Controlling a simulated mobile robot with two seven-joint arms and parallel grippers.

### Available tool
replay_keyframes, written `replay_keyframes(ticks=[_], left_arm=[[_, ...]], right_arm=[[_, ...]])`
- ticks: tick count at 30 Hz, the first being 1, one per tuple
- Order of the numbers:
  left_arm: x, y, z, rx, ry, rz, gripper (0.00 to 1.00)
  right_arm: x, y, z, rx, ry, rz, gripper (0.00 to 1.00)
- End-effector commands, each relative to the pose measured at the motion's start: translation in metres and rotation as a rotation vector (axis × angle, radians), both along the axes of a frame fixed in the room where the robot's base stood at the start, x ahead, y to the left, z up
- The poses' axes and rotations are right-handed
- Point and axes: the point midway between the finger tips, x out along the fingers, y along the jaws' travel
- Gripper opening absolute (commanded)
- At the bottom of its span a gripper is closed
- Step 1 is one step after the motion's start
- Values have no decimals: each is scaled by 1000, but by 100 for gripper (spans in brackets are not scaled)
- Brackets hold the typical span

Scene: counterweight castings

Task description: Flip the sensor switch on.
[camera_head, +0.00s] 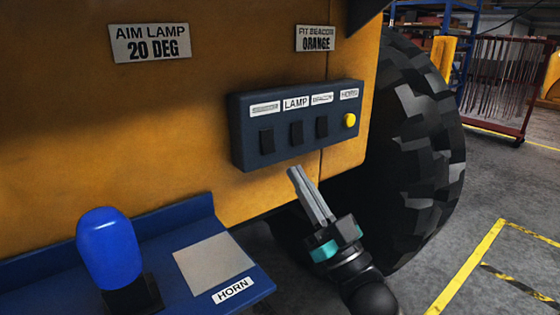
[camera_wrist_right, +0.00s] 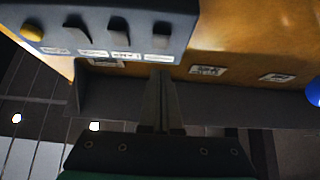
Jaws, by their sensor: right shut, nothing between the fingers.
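A dark control box (camera_head: 297,124) is fixed to the orange body panel. It carries three black switches in a row and a yellow button (camera_head: 349,120) under the HORN label. The leftmost switch (camera_head: 266,141) sits under a label too small to read; the others sit under LAMP and BEACON. In the wrist view the same switch (camera_wrist_right: 160,37) is at the right end of the row, in line with my fingers. My right gripper (camera_head: 293,173) is shut and empty, its tips just below the box, apart from the switches. My left gripper is not in view.
A blue shelf (camera_head: 60,262) at lower left bears a blue domed lamp (camera_head: 108,248), a grey plate (camera_head: 213,263) and a HORN label. A large black tyre (camera_head: 420,150) stands right of the box. Signs read AIM LAMP 20 DEG (camera_head: 150,43) and PIT BEACON ORANGE (camera_head: 315,38).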

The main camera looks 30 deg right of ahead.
Motion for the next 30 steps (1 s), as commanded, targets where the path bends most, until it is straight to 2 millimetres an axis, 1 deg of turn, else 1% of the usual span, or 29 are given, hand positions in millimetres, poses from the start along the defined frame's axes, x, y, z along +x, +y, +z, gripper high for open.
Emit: replay_keyframes(ticks=[1, 4, 6, 12, 18, 27, 30], left_arm=[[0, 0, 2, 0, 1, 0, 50], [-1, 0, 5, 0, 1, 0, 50], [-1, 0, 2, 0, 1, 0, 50], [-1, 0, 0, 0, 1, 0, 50], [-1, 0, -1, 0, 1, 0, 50], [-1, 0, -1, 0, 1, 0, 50], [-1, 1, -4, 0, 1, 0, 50]], right_arm=[[8, 0, 8, 0, -3, 1, 0], [20, 2, 18, -2, -4, 0, 0], [30, 2, 13, 1, -1, -1, 0], [50, 4, 10, 1, 0, 0, 0], [58, 5, 9, 1, 1, 1, 0], [58, 5, 9, 0, 1, 0, 0], [59, 5, 8, 1, -7, 1, 0]])
